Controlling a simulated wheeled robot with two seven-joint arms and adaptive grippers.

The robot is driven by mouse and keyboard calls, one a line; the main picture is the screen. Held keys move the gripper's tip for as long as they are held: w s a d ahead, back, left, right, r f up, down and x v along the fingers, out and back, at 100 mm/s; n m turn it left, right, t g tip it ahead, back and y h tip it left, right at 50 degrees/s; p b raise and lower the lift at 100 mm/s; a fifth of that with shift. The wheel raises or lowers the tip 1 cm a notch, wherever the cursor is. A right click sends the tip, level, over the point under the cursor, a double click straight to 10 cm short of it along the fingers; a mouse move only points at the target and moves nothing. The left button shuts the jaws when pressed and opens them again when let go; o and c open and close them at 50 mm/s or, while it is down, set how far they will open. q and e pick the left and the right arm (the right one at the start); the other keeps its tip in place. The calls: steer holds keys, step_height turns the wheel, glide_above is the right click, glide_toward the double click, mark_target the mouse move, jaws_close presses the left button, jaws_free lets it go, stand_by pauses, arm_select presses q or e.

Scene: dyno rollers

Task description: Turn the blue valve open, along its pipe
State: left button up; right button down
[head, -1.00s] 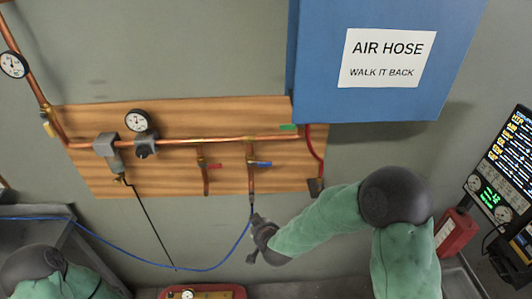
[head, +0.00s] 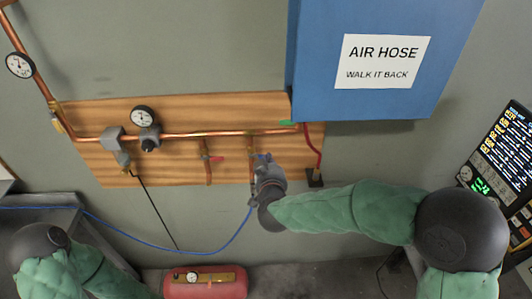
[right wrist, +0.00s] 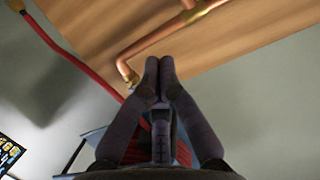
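The blue valve (head: 262,157) is on a short copper drop pipe on the wooden board in the head view. Only a bit of its blue handle shows above my right gripper; its angle to the pipe cannot be made out. My right gripper (head: 266,165) is in front of the valve and hides most of it; contact cannot be told. In the right wrist view the fingertips of the right gripper (right wrist: 158,65) meet, with nothing visible between them. My left gripper is out of view; only the left arm shows at lower left.
A red-handled valve (head: 215,158) is on the drop pipe to the left. A red hose (head: 315,150) hangs to the right, below the blue cabinet (head: 370,105). A blue hose (head: 215,250) sags below the board. A red tank (head: 205,288) stands at the bottom.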

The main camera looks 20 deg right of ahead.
glide_above(260, 156)
steer(key=s+d, duration=0.2)
steer(key=s, duration=0.1)
step_height(260, 156, down, 2)
steer(key=shift+w+a+f, duration=0.15)
steer(key=shift+w+f, duration=0.05)
steer(key=shift+f, duration=0.95)
steer(key=shift+w+a+f, duration=0.1)
steer(key=shift+w+f, duration=0.1)
steer(key=shift+f, duration=0.9)
